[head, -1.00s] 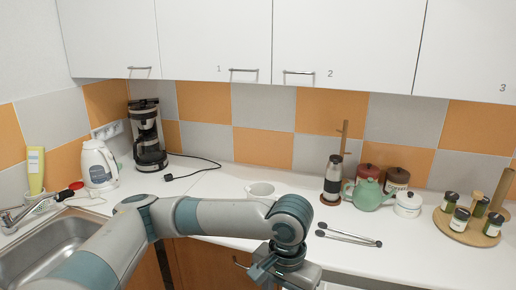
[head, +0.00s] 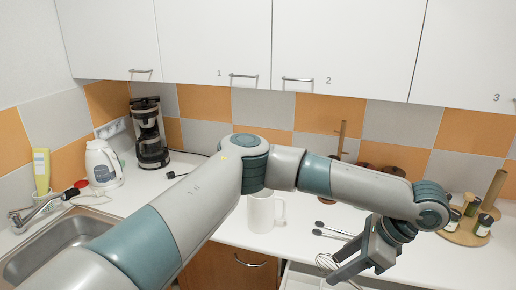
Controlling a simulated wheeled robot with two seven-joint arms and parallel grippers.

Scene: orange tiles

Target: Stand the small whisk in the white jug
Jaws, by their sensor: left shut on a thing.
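The white jug (head: 262,214) stands upright on the counter near its front edge, handle to the right. My left arm passes in front of its top, so its rim is hidden. My left gripper (head: 350,270) is to the right of the jug and nearer to me, pointing down and left. It is shut on the small whisk, whose wire loops (head: 324,262) show at the left of the fingers. Its handle is mostly hidden by the gripper. My right gripper is not in view.
Dark-tipped tongs (head: 334,232) lie on the counter right of the jug. An open drawer (head: 298,276) is below the front edge. A round wooden board (head: 462,236) with several jars stands at the right. The coffee maker (head: 149,135) and kettle (head: 101,164) are at the left.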

